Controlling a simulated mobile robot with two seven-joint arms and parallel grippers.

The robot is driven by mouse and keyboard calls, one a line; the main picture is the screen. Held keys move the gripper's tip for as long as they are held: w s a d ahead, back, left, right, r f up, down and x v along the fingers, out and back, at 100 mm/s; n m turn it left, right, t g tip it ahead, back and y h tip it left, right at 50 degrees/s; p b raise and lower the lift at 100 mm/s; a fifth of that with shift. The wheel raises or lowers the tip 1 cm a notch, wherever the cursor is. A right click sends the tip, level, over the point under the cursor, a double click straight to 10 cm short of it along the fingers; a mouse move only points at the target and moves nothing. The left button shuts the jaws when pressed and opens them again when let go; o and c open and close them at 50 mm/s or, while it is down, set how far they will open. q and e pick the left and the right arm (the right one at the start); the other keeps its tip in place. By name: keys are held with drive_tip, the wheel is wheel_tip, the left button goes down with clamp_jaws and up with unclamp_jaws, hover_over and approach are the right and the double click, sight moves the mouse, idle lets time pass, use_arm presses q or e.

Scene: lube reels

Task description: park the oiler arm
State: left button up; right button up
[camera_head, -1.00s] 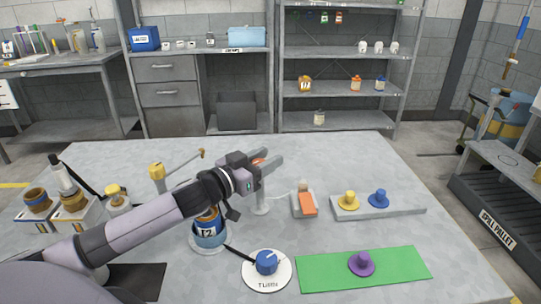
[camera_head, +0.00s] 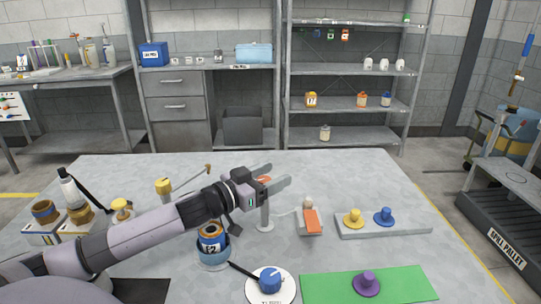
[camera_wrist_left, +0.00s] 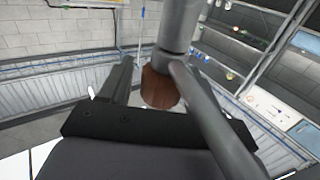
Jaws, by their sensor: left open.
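My left gripper (camera_head: 279,175) is over the middle of the table, its jaws open. An orange-brown knob (camera_head: 264,179) shows between its fingers, above a pale grey upright post (camera_head: 265,213) on a round foot. In the left wrist view the brown knob (camera_wrist_left: 160,88) is between the open fingers (camera_wrist_left: 155,68), near a grey cylinder (camera_wrist_left: 180,25). I cannot tell whether a finger touches the knob. A yellow-topped post (camera_head: 164,186) with a thin arm (camera_head: 190,178) angled up to the right stands left of the gripper. Which piece is the oiler arm is not certain. My right gripper is out of view.
A labelled blue-and-orange container (camera_head: 212,246) stands below my left forearm. A blue dial (camera_head: 270,280), an orange-topped block (camera_head: 311,221), a tray with yellow and blue knobs (camera_head: 400,228) and a green mat (camera_head: 330,287) lie nearby. The back right of the table is clear.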

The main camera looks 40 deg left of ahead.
use_arm(q)
wheel_tip(320, 180, up, 20)
drive_tip(key=p, duration=0.3)
drive_tip(key=shift+p, duration=0.3)
drive_tip(key=shift+f, duration=0.25)
